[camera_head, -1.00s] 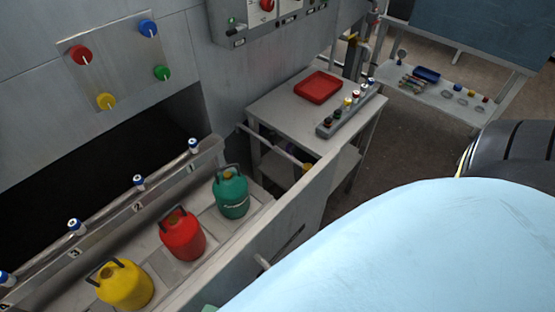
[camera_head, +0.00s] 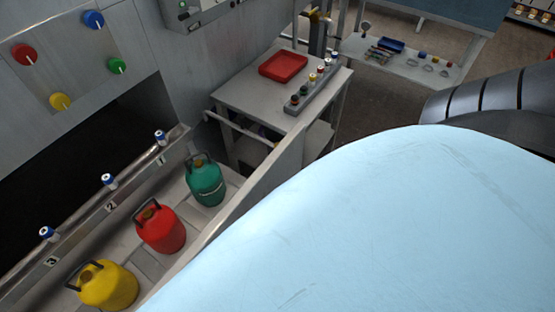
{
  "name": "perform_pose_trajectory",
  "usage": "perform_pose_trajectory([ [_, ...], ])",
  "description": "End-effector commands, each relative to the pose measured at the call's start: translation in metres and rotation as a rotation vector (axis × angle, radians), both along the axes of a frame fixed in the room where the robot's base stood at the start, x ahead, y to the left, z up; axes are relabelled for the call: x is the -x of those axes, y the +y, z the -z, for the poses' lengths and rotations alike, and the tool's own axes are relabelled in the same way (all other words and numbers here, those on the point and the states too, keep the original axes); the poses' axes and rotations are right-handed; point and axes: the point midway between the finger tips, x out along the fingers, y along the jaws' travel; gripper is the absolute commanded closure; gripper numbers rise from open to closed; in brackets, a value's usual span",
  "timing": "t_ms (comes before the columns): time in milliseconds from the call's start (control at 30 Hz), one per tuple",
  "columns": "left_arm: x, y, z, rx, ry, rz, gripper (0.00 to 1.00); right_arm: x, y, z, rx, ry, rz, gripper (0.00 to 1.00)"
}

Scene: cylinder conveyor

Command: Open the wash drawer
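The wash drawer (camera_head: 262,175) is pulled out from the dark opening (camera_head: 75,170) in the grey wall. Inside it stand a yellow canister (camera_head: 108,285), a red canister (camera_head: 160,228) and a green canister (camera_head: 205,180), all upright in a row. A numbered rail with blue-and-white valves (camera_head: 110,181) runs behind them. A large pale blue surface, which seems to be part of my own body, fills the lower right and hides the drawer's front face and handle. Neither of my grippers is in view.
A grey side table (camera_head: 240,92) with a red tray (camera_head: 283,66) and a rack of small coloured caps (camera_head: 311,88) stands beyond the drawer. A wall panel (camera_head: 40,60) carries coloured knobs. A second table (camera_head: 405,66) is farther back right.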

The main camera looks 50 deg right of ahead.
Motion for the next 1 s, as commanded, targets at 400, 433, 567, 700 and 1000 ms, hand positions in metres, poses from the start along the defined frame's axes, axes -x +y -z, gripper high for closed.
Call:
perform_pose_trajectory([
  [400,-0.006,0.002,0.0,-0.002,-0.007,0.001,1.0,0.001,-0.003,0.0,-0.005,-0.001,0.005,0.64],
  [433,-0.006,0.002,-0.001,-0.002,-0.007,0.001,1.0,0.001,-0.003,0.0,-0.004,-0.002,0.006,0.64],
  [567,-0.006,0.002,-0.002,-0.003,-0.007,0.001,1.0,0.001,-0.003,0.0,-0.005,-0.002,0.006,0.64],
  [700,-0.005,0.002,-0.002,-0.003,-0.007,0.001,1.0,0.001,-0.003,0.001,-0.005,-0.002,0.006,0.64],
  [1000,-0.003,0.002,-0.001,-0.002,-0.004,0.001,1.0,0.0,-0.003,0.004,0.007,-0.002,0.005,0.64],
])
